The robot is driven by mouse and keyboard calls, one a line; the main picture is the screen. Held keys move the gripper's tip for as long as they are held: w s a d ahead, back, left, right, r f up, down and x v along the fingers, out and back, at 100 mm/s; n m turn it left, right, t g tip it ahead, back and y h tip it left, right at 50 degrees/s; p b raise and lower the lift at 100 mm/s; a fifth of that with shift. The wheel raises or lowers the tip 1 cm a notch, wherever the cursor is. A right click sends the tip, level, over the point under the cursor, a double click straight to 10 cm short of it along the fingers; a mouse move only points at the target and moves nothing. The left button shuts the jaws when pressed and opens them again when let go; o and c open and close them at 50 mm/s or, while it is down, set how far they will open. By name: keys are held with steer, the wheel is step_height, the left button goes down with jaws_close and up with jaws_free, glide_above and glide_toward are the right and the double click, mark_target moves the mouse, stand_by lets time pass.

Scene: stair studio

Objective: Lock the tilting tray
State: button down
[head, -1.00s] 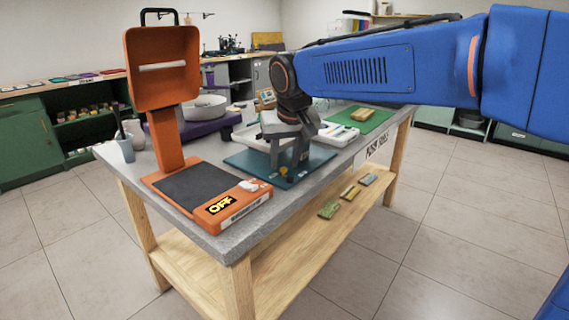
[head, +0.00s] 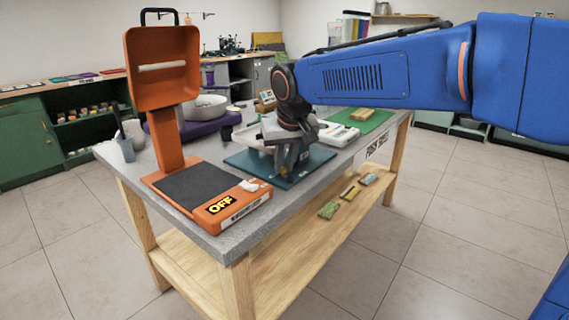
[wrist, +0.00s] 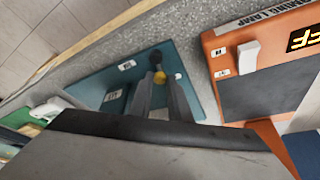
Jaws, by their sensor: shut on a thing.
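The tilting-tray fixture has a teal base plate (head: 312,168) on the grey bench. It also shows in the wrist view (wrist: 188,62), with small white labels and a raised teal part (wrist: 117,98). My gripper (head: 273,172) reaches down over the plate's front part. In the wrist view its two fingers (wrist: 158,85) close on a small yellow knob (wrist: 160,77), with a dark round end (wrist: 155,56) just beyond it. The fingers and wrist hide much of the fixture, so I cannot tell the tray's tilt or the lock's position.
An orange lamp unit (head: 166,120) with a dark pad and an OFF label stands close left of the plate. White trays (head: 338,134) and a green mat (head: 375,118) lie behind to the right. A grey cup (head: 124,147) stands at the bench's left.

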steer(key=shift+s+a+n+y, duration=0.15)
steer(key=shift+n+y, duration=0.25)
steer(key=shift+n, duration=0.8)
steer(key=c, duration=1.7)
jaws_free()
steer(key=shift+o, duration=0.2)
steer(key=v, duration=1.7)
steer(key=shift+r, duration=0.25)
